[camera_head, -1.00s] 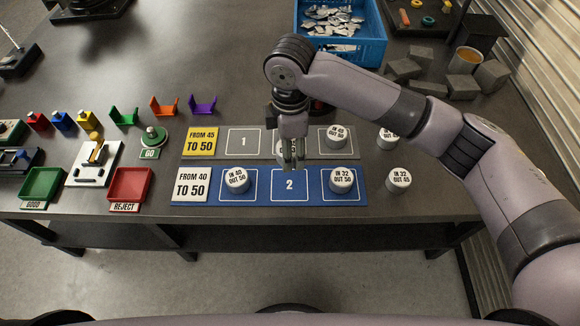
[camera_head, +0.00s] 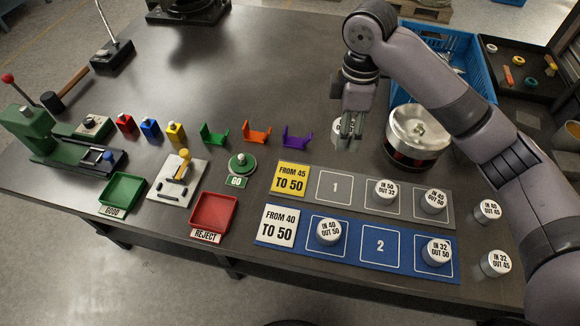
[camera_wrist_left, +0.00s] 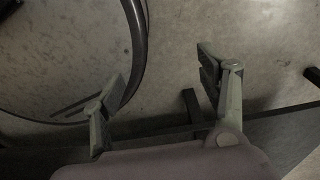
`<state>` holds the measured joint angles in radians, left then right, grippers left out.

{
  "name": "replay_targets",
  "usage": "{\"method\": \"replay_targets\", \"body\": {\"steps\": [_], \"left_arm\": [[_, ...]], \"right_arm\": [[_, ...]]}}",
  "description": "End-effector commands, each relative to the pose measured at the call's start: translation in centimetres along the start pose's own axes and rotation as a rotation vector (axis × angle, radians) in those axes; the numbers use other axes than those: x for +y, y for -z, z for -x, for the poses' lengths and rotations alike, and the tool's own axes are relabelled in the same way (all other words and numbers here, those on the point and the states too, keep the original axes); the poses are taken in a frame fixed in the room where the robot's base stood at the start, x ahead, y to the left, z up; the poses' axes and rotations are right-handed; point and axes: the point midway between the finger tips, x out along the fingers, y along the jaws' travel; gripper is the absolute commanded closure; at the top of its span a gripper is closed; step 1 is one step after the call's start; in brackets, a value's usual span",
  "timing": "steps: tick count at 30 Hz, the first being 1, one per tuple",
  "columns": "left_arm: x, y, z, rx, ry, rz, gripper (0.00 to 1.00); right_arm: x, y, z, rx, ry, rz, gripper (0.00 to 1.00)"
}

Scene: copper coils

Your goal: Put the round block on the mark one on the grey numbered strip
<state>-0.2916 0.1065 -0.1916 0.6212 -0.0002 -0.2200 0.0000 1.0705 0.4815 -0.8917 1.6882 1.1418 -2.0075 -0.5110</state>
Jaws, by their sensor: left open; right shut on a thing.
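My right gripper (camera_head: 350,130) is shut on a white round block (camera_head: 339,128) behind the grey strip. The gripper partly covers this block, and its lettering cannot be read. The grey numbered strip (camera_head: 318,206) has a yellow "FROM 45 TO 50" label at its left end. Its mark one (camera_head: 335,187) is an empty outlined square. To the right on that strip stand a round block "IN 50 OUT 32" (camera_head: 385,191) and another round block (camera_head: 433,201). My left gripper (camera_wrist_left: 161,70) is open and empty above the floor in the left wrist view.
The blue strip (camera_head: 310,258) in front carries two round blocks, with square 2 empty between them. Two more blocks (camera_head: 488,211) (camera_head: 496,263) stand right of the strips. A silver-lidded drum (camera_head: 417,132) is close right of my right gripper. A red reject tray (camera_head: 213,211) lies left.

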Motion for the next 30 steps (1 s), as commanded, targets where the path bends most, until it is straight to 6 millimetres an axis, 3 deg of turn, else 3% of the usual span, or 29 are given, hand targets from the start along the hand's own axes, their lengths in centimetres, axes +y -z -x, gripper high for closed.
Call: {"method": "replay_targets", "body": {"steps": [5, 12, 18, 24, 30], "left_arm": [[0.9, 0.0, -0.2, 0.000, -0.010, 0.004, 0.33], [4.0, -0.7, 0.7, -0.009, -0.048, 0.001, 0.33], [3.2, -0.6, 1.0, -0.010, -0.039, -0.001, 0.33], [1.8, -0.2, 1.1, -0.005, -0.022, 0.002, 0.33], [1.7, -0.2, 1.3, -0.004, -0.021, 0.003, 0.33]], "right_arm": [[0.1, -1.0, -2.4, -0.004, 0.004, -0.021, 0.88], [0.0, -1.1, -8.5, -0.006, 0.004, -0.020, 0.88], [0.1, -1.0, -13.3, -0.004, 0.003, -0.020, 0.88], [0.2, -1.0, -15.6, -0.003, -0.001, -0.018, 0.88], [0.1, -1.0, -18.2, -0.005, 0.001, -0.019, 0.88]]}}
